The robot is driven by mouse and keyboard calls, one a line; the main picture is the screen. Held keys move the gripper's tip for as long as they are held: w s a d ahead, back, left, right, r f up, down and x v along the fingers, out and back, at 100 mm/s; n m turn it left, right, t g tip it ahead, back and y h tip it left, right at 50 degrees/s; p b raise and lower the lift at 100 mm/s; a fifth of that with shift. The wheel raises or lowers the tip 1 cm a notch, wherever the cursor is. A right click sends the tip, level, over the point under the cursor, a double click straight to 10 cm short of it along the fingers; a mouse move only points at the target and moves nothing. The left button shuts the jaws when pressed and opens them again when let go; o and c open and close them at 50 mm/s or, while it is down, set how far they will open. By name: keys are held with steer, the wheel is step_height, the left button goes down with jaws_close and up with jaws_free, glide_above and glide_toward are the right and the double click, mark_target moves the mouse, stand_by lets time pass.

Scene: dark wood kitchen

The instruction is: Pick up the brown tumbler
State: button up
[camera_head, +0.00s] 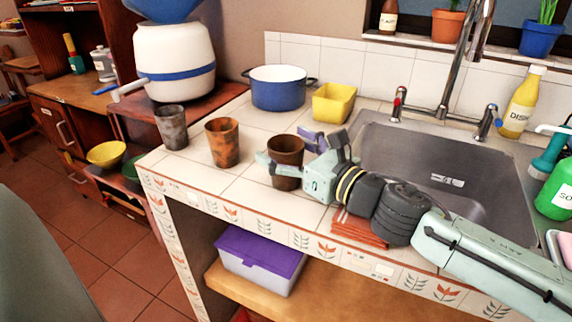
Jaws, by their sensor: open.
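A dark brown tumbler (286,152) stands upright on the white tiled counter, left of the sink. My gripper (283,149) reaches in from the right at the tumbler. Its jaws are open, with one finger crossing in front of the tumbler and the other behind its right side. The near finger hides part of the tumbler's lower wall; I cannot tell whether either finger touches it. A rusty orange-brown tumbler (222,145) stands to the left, apart from my gripper. A grey tumbler (171,128) stands further left, near the counter corner.
A blue pot (279,93) and a yellow square container (334,106) stand behind the tumblers. The steel sink (440,165) and tall tap (464,75) lie to the right. A red striped cloth (358,228) lies under my arm at the front edge.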

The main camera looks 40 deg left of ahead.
steer(key=c, duration=1.2)
steer(key=shift+r, duration=0.1)
